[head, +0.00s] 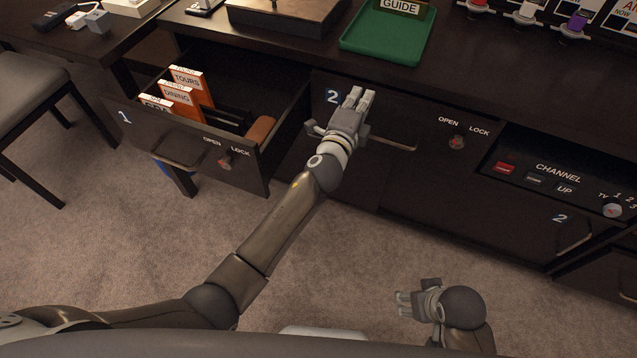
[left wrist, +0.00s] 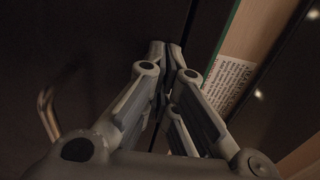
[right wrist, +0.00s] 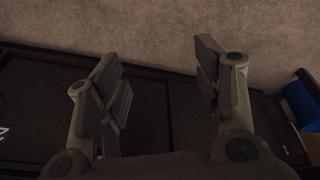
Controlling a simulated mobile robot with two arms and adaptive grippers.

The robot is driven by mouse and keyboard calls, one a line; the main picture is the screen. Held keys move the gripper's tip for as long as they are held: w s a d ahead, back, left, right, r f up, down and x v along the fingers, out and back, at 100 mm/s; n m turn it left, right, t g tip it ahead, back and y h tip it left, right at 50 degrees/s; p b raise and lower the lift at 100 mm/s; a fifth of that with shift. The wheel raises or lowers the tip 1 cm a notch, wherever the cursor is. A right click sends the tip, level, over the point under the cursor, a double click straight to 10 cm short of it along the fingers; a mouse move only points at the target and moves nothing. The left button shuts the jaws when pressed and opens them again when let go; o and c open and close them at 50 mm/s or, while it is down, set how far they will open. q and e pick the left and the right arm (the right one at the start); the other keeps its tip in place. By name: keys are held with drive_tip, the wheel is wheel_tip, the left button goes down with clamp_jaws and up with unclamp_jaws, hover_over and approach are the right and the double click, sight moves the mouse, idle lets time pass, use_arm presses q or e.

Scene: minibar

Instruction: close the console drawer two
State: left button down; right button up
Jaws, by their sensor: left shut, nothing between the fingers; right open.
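Drawer two (head: 385,108) is the dark front marked with a white 2, with a bar handle and an OPEN/LOCK knob. It looks nearly flush with the console, but I cannot tell whether a small gap is left. My left gripper (head: 359,97) is shut and empty at this front, right of the 2, its arm hiding part of the front and handle. In the left wrist view the closed fingers (left wrist: 168,50) are close to a dark surface; contact is unclear. My right gripper (head: 403,304) is open and empty, low over the carpet; its spread fingers (right wrist: 160,85) also show in the right wrist view.
Drawer one (head: 185,145) stands open at the left, with orange folders (head: 190,85) inside. A green tray (head: 385,45) and a dark box (head: 285,12) sit on the console top. A channel panel (head: 560,180) is at the right. A chair (head: 35,95) stands far left; the carpet in front is clear.

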drive_tip(key=shift+w+d+r, duration=0.15)
drive_tip(key=shift+r, duration=1.05)
